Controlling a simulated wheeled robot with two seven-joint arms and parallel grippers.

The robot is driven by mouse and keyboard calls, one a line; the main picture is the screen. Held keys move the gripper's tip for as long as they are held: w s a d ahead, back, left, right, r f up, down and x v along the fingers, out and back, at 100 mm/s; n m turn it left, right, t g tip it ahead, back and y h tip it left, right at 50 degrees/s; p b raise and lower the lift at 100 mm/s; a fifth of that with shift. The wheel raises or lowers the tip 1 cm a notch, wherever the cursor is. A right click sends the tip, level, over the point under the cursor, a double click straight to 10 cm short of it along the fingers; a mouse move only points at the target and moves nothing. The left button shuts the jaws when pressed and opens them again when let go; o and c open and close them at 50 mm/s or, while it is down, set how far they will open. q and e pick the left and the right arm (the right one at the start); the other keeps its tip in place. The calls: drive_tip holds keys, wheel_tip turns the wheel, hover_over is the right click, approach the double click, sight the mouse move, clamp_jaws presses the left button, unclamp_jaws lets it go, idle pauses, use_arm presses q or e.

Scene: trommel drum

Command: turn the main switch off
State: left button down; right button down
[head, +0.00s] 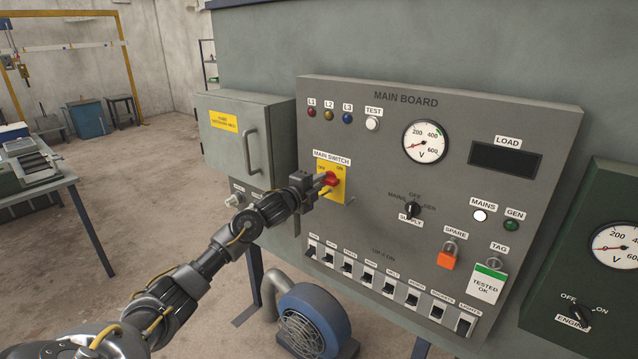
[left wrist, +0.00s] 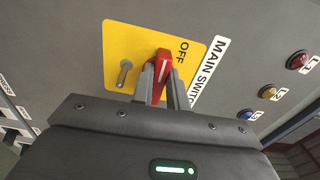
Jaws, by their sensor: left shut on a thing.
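The main switch is a red rotary handle (head: 331,179) on a yellow plate (head: 337,196) on the grey main board, with OFF marked at the upper left and ON at the upper right. My left gripper (head: 324,187) reaches in from the left and is shut on the red handle. In the left wrist view the red handle (left wrist: 161,72) sits between the two fingers, with the OFF mark close beside it. The fingers partly hide the handle, and I cannot tell exactly which mark it points to. My right gripper is not in view.
A metal pin (left wrist: 124,73) sticks out at the plate's edge, beside the fingers. A grey box with a handle (head: 250,150) juts out left of the board. Breakers (head: 387,284) line the board's lower edge. A blue blower (head: 315,318) stands below.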

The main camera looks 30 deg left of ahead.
use_arm(q)
drive_tip(key=c, duration=1.4)
unclamp_jaws()
drive_tip(key=shift+s+a+b, duration=0.2)
drive_tip(key=shift+s+b, duration=0.6)
drive_tip(key=shift+s, duration=1.9)
drive_tip(key=shift+s+a+b, duration=0.15)
drive_tip(key=shift+s+b, duration=0.65)
drive_tip(key=shift+s, duration=1.9)
